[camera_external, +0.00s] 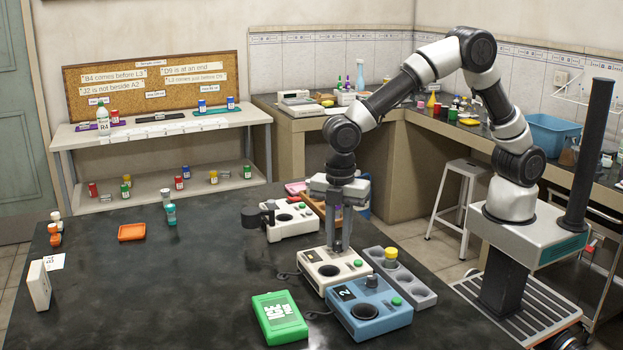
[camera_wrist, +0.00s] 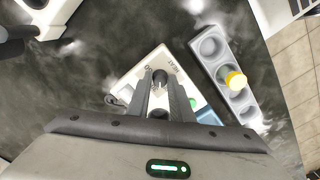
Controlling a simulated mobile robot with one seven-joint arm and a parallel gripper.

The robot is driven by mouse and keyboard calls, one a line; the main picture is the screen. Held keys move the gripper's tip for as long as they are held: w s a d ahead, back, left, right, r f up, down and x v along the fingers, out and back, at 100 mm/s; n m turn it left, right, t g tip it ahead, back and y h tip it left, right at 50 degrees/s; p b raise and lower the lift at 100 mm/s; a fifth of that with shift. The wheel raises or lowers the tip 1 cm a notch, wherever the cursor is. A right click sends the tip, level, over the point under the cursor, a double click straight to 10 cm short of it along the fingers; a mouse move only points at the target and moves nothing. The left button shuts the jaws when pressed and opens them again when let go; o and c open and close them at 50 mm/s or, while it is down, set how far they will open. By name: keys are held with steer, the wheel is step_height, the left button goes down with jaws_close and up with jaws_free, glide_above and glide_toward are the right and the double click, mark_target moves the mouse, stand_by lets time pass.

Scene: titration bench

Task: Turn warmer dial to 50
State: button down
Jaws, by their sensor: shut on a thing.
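The warmer (camera_external: 330,277) is a cream box with a green button, standing on the dark table right of centre. In the wrist view its top (camera_wrist: 139,75) shows the printing "HEAT" and what looks like "50". My gripper (camera_external: 339,248) points straight down onto the top of the warmer. In the wrist view my gripper (camera_wrist: 160,84) has its fingers close together, shut on the dark dial (camera_wrist: 160,74). The fingers cover most of the dial, so I cannot read where its pointer stands.
A blue device (camera_external: 372,318) with a knob stands in front of the warmer. A grey rack (camera_external: 413,283) with a yellow-capped bottle (camera_external: 391,257) is to the right. A similar white device (camera_external: 289,221) stands behind. A green ICE box (camera_external: 279,318) lies front left.

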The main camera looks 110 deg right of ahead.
mark_target(338, 242)
steer(key=m+p, duration=0.2)
steer(key=m, duration=0.5)
steer(key=shift+r, duration=0.1)
steer(key=m+p, duration=0.2)
steer(key=m, duration=0.4)
steer(key=shift+m, duration=0.3)
steer(key=m+p, duration=0.2)
steer(key=m, duration=0.3)
steer(key=shift+m+p, duration=0.7)
steer(key=shift+m, duration=1.7)
steer(key=c, duration=1.6)
jaws_free()
step_height(338, 242, up, 17)
steer(key=shift+r+p, duration=0.15)
steer(key=shift+p, duration=0.4)
